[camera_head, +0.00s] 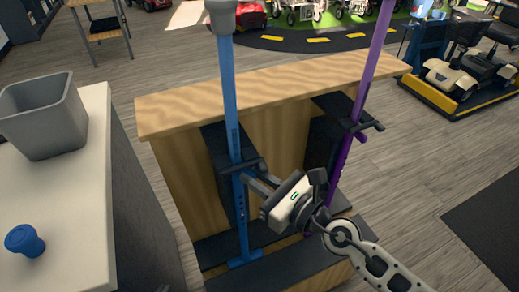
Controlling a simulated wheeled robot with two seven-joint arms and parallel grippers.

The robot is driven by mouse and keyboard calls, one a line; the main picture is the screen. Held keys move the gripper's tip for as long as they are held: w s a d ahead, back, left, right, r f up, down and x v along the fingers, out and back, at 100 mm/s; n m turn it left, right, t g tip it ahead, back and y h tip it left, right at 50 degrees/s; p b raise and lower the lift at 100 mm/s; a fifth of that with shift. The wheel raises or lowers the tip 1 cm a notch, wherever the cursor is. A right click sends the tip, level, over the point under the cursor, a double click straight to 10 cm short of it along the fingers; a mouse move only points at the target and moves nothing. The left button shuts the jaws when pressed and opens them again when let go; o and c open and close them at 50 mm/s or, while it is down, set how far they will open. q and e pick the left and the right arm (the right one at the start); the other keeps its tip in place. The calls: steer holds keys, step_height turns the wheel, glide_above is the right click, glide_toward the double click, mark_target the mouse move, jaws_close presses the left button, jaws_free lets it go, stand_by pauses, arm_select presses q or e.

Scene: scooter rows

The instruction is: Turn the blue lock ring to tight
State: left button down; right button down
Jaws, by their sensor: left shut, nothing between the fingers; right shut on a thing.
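A blue pole (229,95) stands upright at a wooden stand, with a grey cap at its top. Its blue lock ring (237,169) sits by a black bracket, partly hidden by the bracket and the fingers. My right gripper (249,178) reaches in from the lower right and is shut at the ring; its fingertips are small and partly hidden. I cannot read any tight mark on the ring. My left gripper is not in view.
A purple pole (353,137) with its own clamp stands to the right on the same wooden stand (180,112). A white counter (75,215) at left carries a grey bin (45,122) and a blue knob-like piece (25,240). Open floor lies at right.

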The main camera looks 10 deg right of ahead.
steer(key=m+h+p, duration=0.1)
steer(key=t+h+p, duration=0.1)
steer(key=a+m+t+h+p, duration=0.1)
steer(key=shift+s+m, duration=0.3)
steer(key=shift+h, duration=0.4)
steer(key=c, duration=1.4)
jaws_free()
steer(key=shift+s, duration=0.1)
